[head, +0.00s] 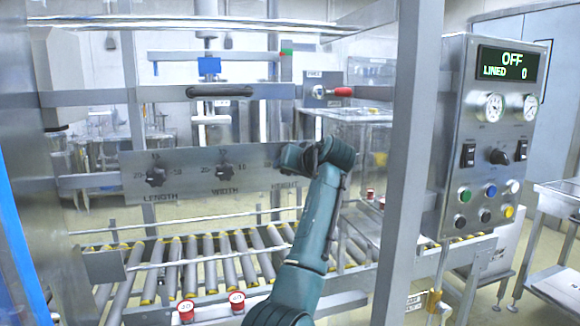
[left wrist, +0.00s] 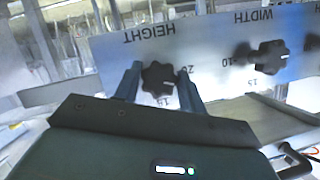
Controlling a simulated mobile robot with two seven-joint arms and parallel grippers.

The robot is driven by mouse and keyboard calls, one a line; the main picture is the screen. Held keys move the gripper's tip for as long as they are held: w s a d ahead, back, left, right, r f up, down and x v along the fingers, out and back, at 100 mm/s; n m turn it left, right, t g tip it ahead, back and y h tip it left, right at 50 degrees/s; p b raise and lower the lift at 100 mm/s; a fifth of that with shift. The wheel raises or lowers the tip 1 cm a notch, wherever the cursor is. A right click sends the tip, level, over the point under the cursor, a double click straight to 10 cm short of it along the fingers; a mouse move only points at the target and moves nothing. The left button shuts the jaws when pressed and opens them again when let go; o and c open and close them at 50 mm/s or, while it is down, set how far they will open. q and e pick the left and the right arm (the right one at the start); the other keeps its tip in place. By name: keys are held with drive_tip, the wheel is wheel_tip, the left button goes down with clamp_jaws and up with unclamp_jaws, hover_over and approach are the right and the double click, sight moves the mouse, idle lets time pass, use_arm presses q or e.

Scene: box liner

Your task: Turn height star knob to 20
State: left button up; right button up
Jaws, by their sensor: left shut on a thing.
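The height star knob (left wrist: 157,78) is black and lobed, on a grey metal panel (left wrist: 115,50) that appears upside down in the left wrist view. My left gripper (left wrist: 158,82) has one finger on each side of the knob and is shut on it. The marks 20 and 15 show beside the knob; I cannot make out exactly where it points. The width knob (head: 225,172) and length knob (head: 155,177) are to the left on the panel. My right gripper is not in view.
A roller conveyor (head: 200,262) runs below the panel. A steel post (head: 408,150) stands right of my arm. Beyond it a control box (head: 487,140) has buttons, gauges and a display reading OFF, LINED 0.

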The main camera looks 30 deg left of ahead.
use_arm(q)
drive_tip(key=shift+n+t+h, duration=0.7)
drive_tip(key=shift+n+h, duration=0.1)
drive_tip(key=shift+n, duration=0.7)
drive_tip(key=o, duration=1)
drive_tip(key=shift+c, duration=0.2)
drive_tip(key=b+v, duration=0.1)
drive_tip(key=v, duration=1.2)
drive_tip(key=shift+s, duration=0.15)
